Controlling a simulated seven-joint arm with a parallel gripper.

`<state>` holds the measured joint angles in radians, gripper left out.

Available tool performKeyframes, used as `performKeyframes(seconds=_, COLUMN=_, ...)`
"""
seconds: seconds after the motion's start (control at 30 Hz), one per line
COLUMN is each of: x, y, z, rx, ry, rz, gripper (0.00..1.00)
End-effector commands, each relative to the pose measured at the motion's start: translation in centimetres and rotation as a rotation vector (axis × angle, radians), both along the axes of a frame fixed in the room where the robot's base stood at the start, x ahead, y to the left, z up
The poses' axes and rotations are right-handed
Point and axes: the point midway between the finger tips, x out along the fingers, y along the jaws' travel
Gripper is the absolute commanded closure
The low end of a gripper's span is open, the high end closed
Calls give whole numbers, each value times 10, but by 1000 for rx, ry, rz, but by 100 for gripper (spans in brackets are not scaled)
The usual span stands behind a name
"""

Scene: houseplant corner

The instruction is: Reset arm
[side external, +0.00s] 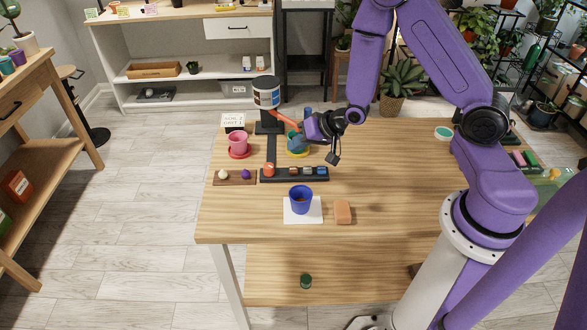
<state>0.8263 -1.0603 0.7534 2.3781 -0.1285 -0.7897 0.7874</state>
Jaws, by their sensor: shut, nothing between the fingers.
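My gripper (335,155) is a small dark end on the purple arm, held above the back middle of the wooden table (400,215). Its fingers are shut with nothing seen between them. It is just right of a teal pot (294,142) on a yellow saucer (297,154); my wrist partly hides the pot. A pink pot (238,140) on a red saucer (238,154) stands to the left. A blue pot (301,200) stands on a white sheet (290,218) nearer the front.
A black stand (271,150) holds a white can (266,92) and an orange-red part. A dark tray (294,175) of small items lies before it, with a wooden strip (220,180) to its left. An orange block (343,212) lies right of the blue pot. The table's front right is clear.

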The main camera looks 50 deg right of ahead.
Motion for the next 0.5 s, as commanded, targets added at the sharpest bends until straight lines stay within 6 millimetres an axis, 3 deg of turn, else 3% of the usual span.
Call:
performKeyframes(seconds=0.17, x=-1, y=2, z=2, rx=-7, ry=2, rz=11, gripper=100)
performKeyframes(seconds=0.27, x=-7, y=14, z=9, rx=-41, ry=17, rz=64, gripper=100)
performKeyframes(seconds=0.37, x=-21, y=33, z=24, rx=-109, ry=47, rz=169, gripper=100)
performKeyframes(seconds=0.5, x=-58, y=63, z=49, rx=-237, ry=106, rz=368, gripper=100)
